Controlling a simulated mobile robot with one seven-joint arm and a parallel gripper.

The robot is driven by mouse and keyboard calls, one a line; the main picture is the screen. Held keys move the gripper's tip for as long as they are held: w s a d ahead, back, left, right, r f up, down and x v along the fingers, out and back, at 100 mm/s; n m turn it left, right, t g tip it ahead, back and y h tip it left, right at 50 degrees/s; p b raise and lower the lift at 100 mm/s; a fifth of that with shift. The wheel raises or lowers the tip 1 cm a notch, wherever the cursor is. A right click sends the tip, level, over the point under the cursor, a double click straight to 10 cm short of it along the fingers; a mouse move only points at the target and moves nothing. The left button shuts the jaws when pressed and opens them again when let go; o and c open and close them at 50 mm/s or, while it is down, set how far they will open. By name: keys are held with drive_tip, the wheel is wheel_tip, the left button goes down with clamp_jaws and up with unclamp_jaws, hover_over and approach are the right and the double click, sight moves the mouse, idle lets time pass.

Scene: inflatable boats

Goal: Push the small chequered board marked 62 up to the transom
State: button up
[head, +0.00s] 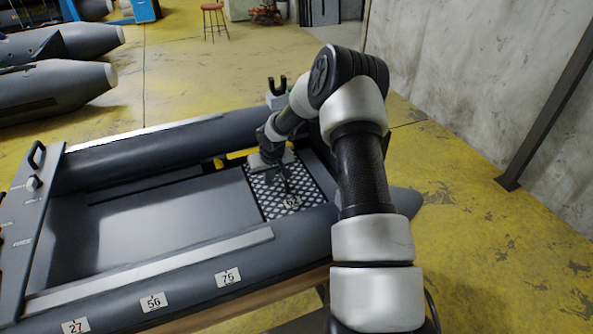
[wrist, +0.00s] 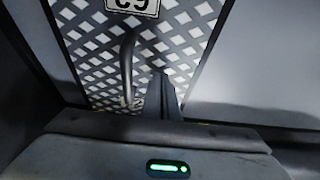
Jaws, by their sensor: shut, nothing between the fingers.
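The chequered board (head: 262,205), dark with pale diamonds, lies flat in the right end of the boat, with a white 62 plate near its front edge. The wrist view shows the chequered board (wrist: 90,60) close up, with the plate upside down and cut by the top edge. A bent grey bar like a handle (wrist: 128,70) shows over it. My gripper (head: 288,188) is shut and empty, pointing down over the board. The shut fingers (wrist: 161,85) show beside the bar; contact cannot be told. The transom is probably at the boat's right end, largely hidden by my arm.
Smooth grey floor (head: 165,215) fills the boat left of the board. The near tube (head: 190,283) carries several number plates; the far tube (head: 130,155) runs behind. A panel with a handle (head: 35,225) crosses the left end. A concrete wall (head: 480,90) stands at right.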

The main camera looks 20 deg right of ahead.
drive_tip(key=shift+s+d+f+p, duration=0.15)
drive_tip(key=shift+d+f+p, duration=0.05)
drive_tip(key=shift+d, duration=0.95)
drive_tip(key=shift+s+d+f+p, duration=0.15)
drive_tip(key=shift+d, duration=1.05)
drive_tip(key=shift+s+d+f+p, duration=0.15)
drive_tip(key=shift+d+f+p, duration=0.05)
drive_tip(key=shift+d, duration=0.95)
drive_tip(key=shift+a+b, duration=0.3)
drive_tip(key=shift+a, duration=0.6)
drive_tip(key=shift+a+r, duration=0.1)
drive_tip(key=shift+a, duration=0.25)
drive_tip(key=shift+w+r+p, duration=0.2)
drive_tip(key=shift+r+p, duration=1.2)
drive_tip(key=shift+r, duration=0.95)
drive_tip(key=shift+w+r+p, duration=0.2)
drive_tip(key=shift+r+p, duration=1.15)
drive_tip(key=shift+r, duration=1)
